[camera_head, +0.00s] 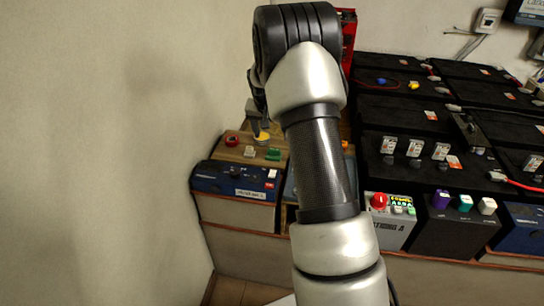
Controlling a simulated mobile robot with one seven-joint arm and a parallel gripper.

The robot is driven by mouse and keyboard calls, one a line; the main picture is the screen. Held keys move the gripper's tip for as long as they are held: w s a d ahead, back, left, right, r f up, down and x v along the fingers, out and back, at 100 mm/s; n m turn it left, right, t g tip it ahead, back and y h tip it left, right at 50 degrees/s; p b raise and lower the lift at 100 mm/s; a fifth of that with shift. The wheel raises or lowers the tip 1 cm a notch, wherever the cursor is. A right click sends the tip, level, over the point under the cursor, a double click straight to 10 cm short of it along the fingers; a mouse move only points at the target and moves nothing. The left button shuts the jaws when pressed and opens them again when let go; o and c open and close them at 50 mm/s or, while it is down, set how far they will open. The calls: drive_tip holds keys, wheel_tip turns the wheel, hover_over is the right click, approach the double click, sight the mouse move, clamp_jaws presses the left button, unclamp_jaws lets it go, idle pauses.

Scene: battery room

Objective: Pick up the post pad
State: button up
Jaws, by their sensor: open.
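My gripper (258,122) points down at the left of my arm, over a wooden-looking top. It is open, though only part of its dark fingers shows. A small yellow round piece (262,138) lies right at the fingertips; I cannot tell whether they touch it. Close by are a red round piece (232,140), a white piece (250,152) and a green piece (273,154). No label tells me which of these is the post pad. My arm hides the area to the right of the gripper.
A blue box (225,180) stands in front of the wooden top, by the left wall. Black batteries (400,115) fill the right side, with red cables. A grey unit with a red button (390,222) and a black box with coloured blocks (455,230) stand at front right.

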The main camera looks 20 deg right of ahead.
sight(274, 149)
drive_tip(key=b+x, duration=0.2)
drive_tip(key=x, duration=1)
drive_tip(key=shift+b, duration=0.35)
drive_tip(key=c, duration=1.1)
wheel_tip(274, 149, up, 10)
drive_tip(key=shift+p, duration=1.25)
drive_tip(key=shift+c, duration=0.2)
drive_tip(key=o, duration=0.5)
drive_tip(key=c, duration=0.4)
